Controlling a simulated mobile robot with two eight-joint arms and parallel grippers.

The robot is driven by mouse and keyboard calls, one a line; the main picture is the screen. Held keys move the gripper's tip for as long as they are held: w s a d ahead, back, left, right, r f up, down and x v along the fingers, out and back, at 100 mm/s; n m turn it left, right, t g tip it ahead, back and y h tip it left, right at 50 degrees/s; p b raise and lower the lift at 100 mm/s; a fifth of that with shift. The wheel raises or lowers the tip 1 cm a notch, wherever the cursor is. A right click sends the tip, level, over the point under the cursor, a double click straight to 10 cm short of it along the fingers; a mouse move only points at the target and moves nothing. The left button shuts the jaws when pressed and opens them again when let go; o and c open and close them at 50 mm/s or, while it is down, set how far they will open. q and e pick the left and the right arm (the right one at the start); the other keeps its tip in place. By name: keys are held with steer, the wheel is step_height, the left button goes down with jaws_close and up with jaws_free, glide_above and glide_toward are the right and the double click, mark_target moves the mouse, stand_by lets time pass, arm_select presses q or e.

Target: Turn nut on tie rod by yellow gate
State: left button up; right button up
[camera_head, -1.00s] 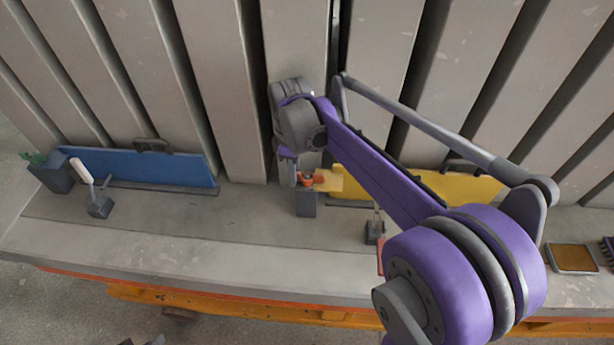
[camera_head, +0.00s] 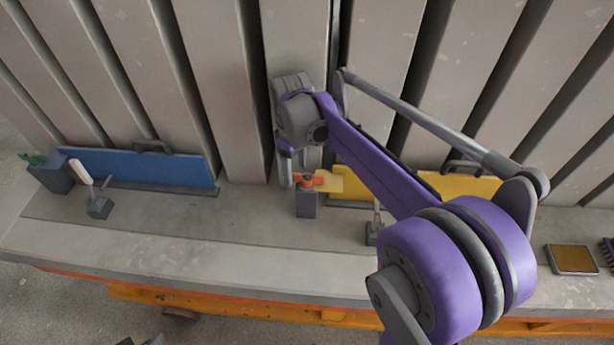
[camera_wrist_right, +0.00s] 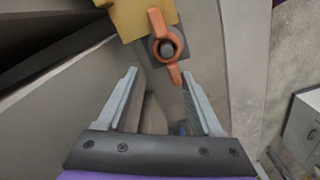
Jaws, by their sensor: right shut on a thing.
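The orange winged nut (camera_head: 307,181) sits on the end of the tie rod at the dark grey block (camera_head: 306,204), against the left end of the yellow gate (camera_head: 458,186). In the right wrist view the nut (camera_wrist_right: 166,46) shows with one wing pointing up and one down, in front of the yellow plate (camera_wrist_right: 140,15). My right gripper (camera_head: 297,168) reaches down to the nut from above. My left gripper cannot be made out.
A blue gate (camera_head: 135,168) with a white-handled clamp (camera_head: 98,206) stands at the left. A second clamp (camera_head: 375,230) stands close to my right arm. A tan-topped tray (camera_head: 573,259) lies at the right. Tall grey panels rise behind the ledge.

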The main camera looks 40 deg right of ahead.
steer(key=shift+s+a, duration=0.1)
steer(key=shift+s, duration=0.05)
step_height(320, 180, up, 11)
steer(key=shift+f+p, duration=0.15)
steer(key=shift+p, duration=0.2)
stand_by(0.3)
